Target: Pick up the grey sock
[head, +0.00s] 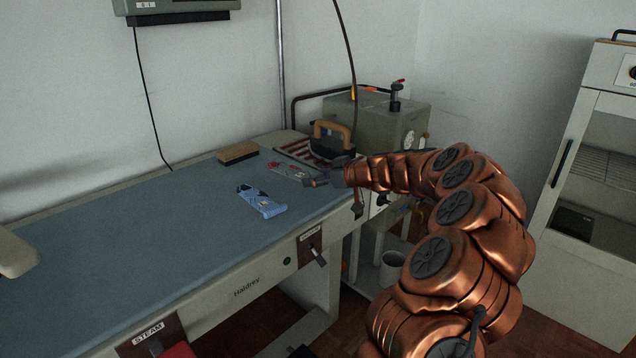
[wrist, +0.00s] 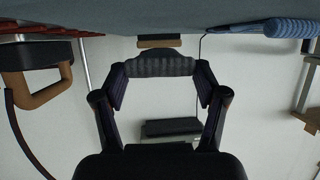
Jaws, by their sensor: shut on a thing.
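A grey ribbed sock (wrist: 160,66) spans the space between my fingertips in the wrist view. My gripper (wrist: 160,84) is shut on it, one finger at each side. In the head view my gripper (head: 318,181) reaches left over the right end of the blue-grey table, low over its top. The grey sock, with reddish marks (head: 288,170), shows just beyond the fingers. I cannot tell whether it touches the table.
A blue sock (head: 262,203) lies on the table (head: 150,245), left of my gripper. A wooden brush (head: 238,153) lies farther back. An iron (head: 331,138) stands on a red-striped rest behind my gripper, near a grey-green box (head: 378,118). The table's left part is mostly clear.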

